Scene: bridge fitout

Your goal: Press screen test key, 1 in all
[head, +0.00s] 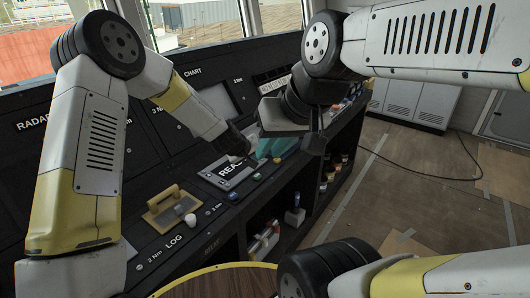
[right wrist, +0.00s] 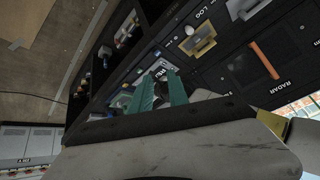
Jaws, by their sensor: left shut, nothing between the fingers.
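A small grey-framed screen (head: 229,171) lettered "REA…" lies on the dark sloping console; its right part is covered. It also shows in the right wrist view (right wrist: 159,70), just beyond my fingers. I cannot tell which is the test key. My left gripper (head: 243,146) is shut and empty, low over the screen's far edge; contact is unclear. My right gripper (right wrist: 160,92) has teal fingers, spread and empty, and hangs above the console right of the screen.
A tan handled block (head: 172,208) and a white knob (head: 190,220) are left of the screen. Open shelves (head: 292,215) with bottles are under the console. A round wooden top (head: 220,283) is in front. The floor to the right is mostly clear, with a cable (head: 470,160).

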